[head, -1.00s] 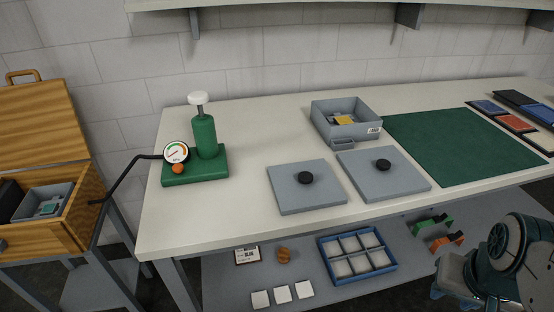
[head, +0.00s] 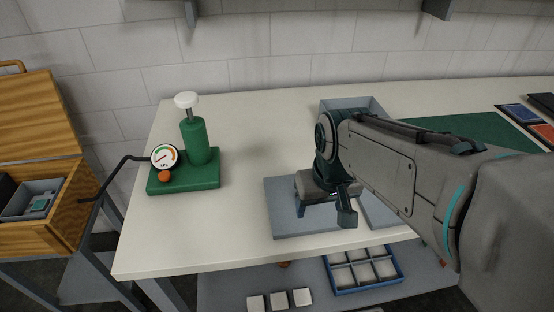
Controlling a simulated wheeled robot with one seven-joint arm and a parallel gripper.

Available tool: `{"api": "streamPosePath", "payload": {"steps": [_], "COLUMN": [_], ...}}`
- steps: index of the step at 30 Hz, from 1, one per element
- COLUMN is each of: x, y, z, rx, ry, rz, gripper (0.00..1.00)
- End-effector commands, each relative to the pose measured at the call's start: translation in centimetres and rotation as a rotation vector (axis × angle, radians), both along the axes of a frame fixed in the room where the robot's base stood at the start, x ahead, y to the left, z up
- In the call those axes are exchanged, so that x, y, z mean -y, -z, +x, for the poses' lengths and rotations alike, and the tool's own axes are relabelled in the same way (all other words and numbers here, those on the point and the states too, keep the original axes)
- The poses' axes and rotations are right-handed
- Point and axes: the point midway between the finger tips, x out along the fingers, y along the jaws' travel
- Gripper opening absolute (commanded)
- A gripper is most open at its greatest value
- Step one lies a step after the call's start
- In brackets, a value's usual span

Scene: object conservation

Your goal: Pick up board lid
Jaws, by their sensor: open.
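Two flat grey square lids lie on the bench. The left lid (head: 284,222) is partly covered by my gripper, and its black knob is hidden. The right lid (head: 378,214) is mostly hidden behind my arm. I cannot tell from any marking which one is the board lid. My gripper (head: 322,210) is open, pointing down over the left lid, with its fingers apart near where the knob stands. I cannot see whether it touches the lid or knob.
A grey open box (head: 350,103) stands behind my arm, mostly hidden. A green pump with a gauge (head: 195,150) stands at the left of the bench. A green mat (head: 480,128) lies to the right. A blue divided tray (head: 362,270) sits on the lower shelf.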

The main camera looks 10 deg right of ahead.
Motion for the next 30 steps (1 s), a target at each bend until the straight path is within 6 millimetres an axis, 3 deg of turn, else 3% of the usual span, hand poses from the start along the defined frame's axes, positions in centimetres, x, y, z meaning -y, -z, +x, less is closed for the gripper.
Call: {"api": "streamPosePath", "payload": {"steps": [1, 6, 12, 16, 23, 30], "x": [-0.1, -0.8, -1.3, -1.3, -1.2, -0.9], "y": [-1.6, -4.3, -5.7, -5.8, -4.5, 0.1], "z": [1.2, 5.9, 10.7, 12.6, 13.6, 12.9], "rx": [-0.029, -0.134, -0.242, -0.288, -0.318, -0.321], "ry": [-0.028, -0.163, -0.293, -0.345, -0.374, -0.372], "rz": [-0.003, -0.019, -0.044, -0.056, -0.062, -0.062], "gripper": [0.65, 0.65, 0.65, 0.65, 0.65, 0.65]}}
